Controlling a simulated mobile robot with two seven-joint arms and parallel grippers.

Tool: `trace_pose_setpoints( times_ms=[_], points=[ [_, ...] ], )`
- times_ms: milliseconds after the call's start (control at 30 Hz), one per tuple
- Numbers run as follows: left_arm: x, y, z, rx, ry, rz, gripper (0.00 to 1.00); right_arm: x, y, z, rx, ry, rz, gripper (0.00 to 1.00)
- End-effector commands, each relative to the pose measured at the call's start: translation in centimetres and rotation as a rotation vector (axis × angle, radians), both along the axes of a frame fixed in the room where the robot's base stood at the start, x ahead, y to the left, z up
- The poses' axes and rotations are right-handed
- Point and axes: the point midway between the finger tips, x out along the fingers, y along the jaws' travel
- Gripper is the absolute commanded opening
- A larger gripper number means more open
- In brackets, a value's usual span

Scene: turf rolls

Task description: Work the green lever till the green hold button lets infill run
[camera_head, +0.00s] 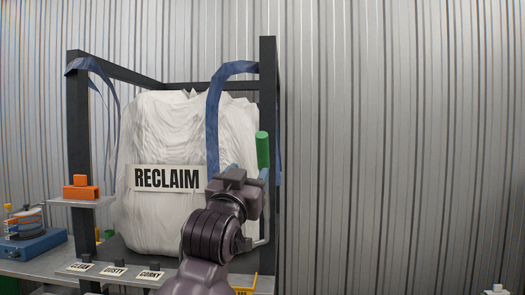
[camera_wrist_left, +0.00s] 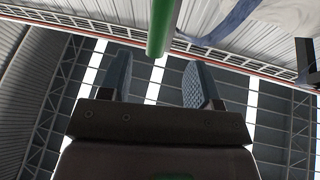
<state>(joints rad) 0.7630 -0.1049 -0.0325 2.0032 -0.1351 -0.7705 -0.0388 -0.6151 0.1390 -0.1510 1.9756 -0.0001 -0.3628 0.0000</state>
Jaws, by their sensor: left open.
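The green lever (camera_head: 262,150) stands upright at the right side of the bag frame, its grip just above my left gripper (camera_head: 262,176). In the left wrist view the green lever (camera_wrist_left: 163,26) comes in from the top, its end in line with the gap between the fingers. My left gripper (camera_wrist_left: 160,80) is open there, with a finger on each side of that gap and nothing held. Whether a finger touches the lever I cannot tell. My arm hides the lever's lower part. I cannot make out a green hold button. My right gripper is not in view.
A white bulk bag (camera_head: 160,215) labelled RECLAIM hangs by blue straps in a dark frame (camera_head: 268,75), close behind my arm. Signs marked CLEAN, DUSTY and CORKY line the bench. An orange block (camera_head: 80,190) sits on a shelf at left.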

Motion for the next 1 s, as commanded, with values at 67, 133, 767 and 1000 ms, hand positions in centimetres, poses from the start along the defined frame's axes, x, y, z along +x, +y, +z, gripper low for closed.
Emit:
trace_pose_setpoints(
  times_ms=[67,133,767,1000],
  points=[
    [0.4,-0.2,0.4,0.000,-0.001,-0.001,0.57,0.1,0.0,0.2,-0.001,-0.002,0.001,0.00],
    [1.0,-0.3,0.7,0.001,0.000,-0.001,0.57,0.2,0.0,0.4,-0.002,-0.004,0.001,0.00],
    [9.0,-1.9,3.9,0.001,0.001,0.000,0.57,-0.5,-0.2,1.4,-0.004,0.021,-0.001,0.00],
    [9.7,-2.1,4.2,0.001,-0.001,0.000,0.57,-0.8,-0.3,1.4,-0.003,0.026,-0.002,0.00]
  ],
)
